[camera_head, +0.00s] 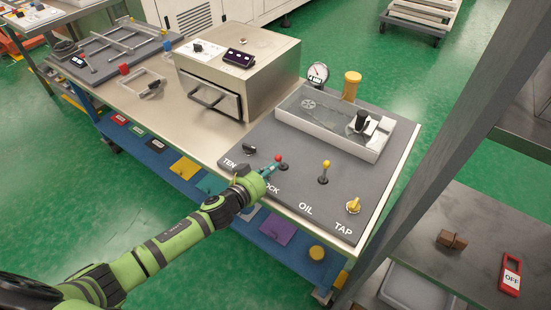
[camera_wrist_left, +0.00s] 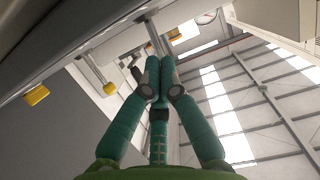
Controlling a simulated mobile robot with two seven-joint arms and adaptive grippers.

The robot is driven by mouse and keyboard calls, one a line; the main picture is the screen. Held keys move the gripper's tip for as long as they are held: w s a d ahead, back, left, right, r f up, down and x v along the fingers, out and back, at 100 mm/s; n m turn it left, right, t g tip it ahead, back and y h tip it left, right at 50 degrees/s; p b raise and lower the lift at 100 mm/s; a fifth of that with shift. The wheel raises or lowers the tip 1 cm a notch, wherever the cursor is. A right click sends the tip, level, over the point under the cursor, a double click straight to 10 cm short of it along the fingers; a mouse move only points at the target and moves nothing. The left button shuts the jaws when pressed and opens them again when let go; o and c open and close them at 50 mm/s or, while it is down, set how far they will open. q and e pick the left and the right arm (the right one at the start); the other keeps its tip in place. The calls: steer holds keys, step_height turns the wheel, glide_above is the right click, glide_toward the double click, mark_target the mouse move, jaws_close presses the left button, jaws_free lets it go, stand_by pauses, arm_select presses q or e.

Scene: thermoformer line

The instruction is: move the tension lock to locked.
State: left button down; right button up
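The grey control panel (camera_head: 300,205) carries the labels "TEN…", "…OCK", OIL and TAP; my left gripper covers the middle of the first wording. A small red-topped lever (camera_head: 278,158) stands just beyond the fingertips of my left gripper (camera_head: 272,168). In the left wrist view, the teal fingers (camera_wrist_left: 161,80) are drawn together with their tips nearly meeting. A pale metal rod (camera_wrist_left: 154,38) shows past the tips; I cannot tell if they touch it. The red top is not seen in that view. My right gripper is not in view.
A black knob (camera_head: 249,149) sits left of the red-topped lever. A yellow-topped lever (camera_head: 325,168) and a yellow tap handle (camera_head: 353,206) stand to the right. Behind are a clear-lidded box (camera_head: 325,115), a gauge (camera_head: 317,73) and a metal oven-like box (camera_head: 240,75).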

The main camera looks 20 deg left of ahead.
mark_target(278, 161)
arm_select(q)
steer(key=shift+w, duration=0.1)
stand_by(0.4)
steer(key=shift+w+d+r, duration=0.15)
steer(key=shift+w+d, duration=0.1)
steer(key=shift+w, duration=0.4)
steer(key=shift+w+d+r, duration=0.15)
steer(key=shift+w+d, duration=0.15)
steer(key=shift+w, duration=0.4)
steer(key=shift+w+d+r, duration=0.15)
steer(key=shift+w+d, duration=0.1)
steer(key=shift+w, duration=0.4)
steer(key=shift+s, duration=0.1)
steer(key=shift+s+a+f, duration=0.2)
steer(key=shift+s+f, duration=0.1)
steer(key=shift+s, duration=0.05)
steer(key=s+a+r+p, duration=0.1)
steer(key=s+r+p, duration=0.2)
steer(key=r+p, duration=0.3)
steer(key=shift+s+p, duration=0.2)
steer(key=shift+p, duration=0.45)
